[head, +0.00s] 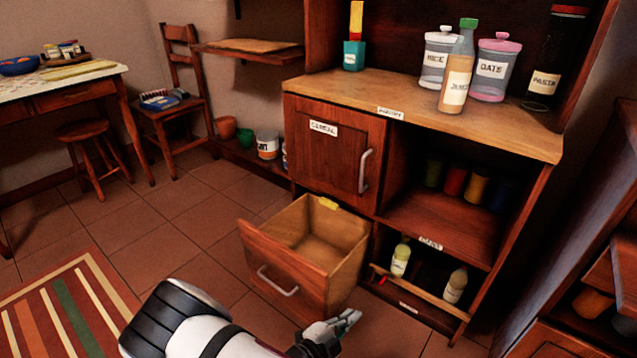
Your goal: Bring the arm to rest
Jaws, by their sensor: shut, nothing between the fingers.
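My gripper (346,322) is at the bottom middle of the head view, at the end of my white and black arm. It is shut and empty, low over the tiled floor. It is just right of the open drawer's front. The wooden drawer (287,268) is pulled out from the cabinet and looks empty inside, apart from a small yellow item on its back edge. I cannot tell from this one view how much space lies between the gripper and the drawer.
The cabinet (300,97) holds jars and bottles on its counter. Its lower right shelf holds two bottles (400,258). A shut door with a metal handle (365,172) is above the drawer. A stool (90,130), chair and table stand at left. Open floor lies left of the drawer.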

